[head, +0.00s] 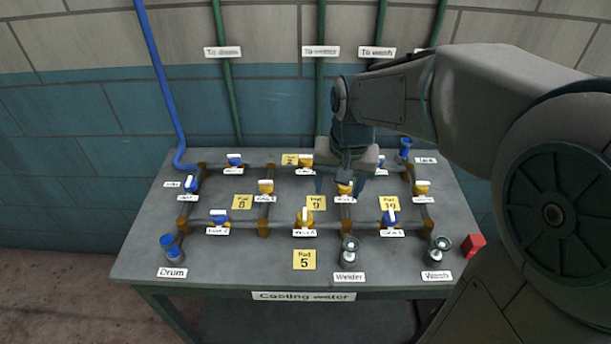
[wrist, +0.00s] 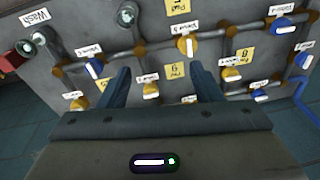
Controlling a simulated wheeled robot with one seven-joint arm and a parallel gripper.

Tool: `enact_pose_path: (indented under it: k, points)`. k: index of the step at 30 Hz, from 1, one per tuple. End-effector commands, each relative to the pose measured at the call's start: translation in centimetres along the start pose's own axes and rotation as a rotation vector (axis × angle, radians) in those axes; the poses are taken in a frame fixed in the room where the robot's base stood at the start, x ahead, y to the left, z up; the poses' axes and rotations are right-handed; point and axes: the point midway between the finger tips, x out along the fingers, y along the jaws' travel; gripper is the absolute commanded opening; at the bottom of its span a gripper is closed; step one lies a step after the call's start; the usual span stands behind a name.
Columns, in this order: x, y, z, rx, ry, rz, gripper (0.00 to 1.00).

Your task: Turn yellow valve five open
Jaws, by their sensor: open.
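Several yellow valves with white handles sit in the pipework on the grey table; their small labels are too blurred for me to tell which is five. One is in the front pipe (head: 305,218), its handle pointing front to back, across the pipe; it also shows in the wrist view (wrist: 187,45). Others are at middle left (head: 267,188), back centre (head: 306,164) and right (head: 421,188). Another yellow valve (head: 345,188) is partly hidden by my gripper; in the wrist view it (wrist: 142,87) appears between the fingers. My gripper (head: 339,184) is open and empty above the panel.
Blue valves (head: 217,218) (head: 390,219) share the front pipe. Upright fittings stand at the Drum (head: 170,247), Welder (head: 348,250) and Wash (head: 438,250) signs. A red block (head: 473,245) is at the right edge. The front strip around Pad 5 (head: 304,260) is flat.

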Motion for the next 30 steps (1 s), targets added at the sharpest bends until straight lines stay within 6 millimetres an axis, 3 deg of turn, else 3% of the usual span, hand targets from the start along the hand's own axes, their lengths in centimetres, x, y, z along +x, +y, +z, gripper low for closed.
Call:
enact_pose_path:
  k: [3,9,17,30]
  points:
    - [1.2,-2.6,-2.3,0.034,-0.043,0.002,0.59]
    - [2.9,-5.2,-4.2,0.078,-0.079,0.007,0.59]
    - [4.9,-5.8,-4.5,0.091,-0.091,0.011,0.59]
    - [13.6,-5.7,-3.7,0.09,-0.091,0.011,0.59]
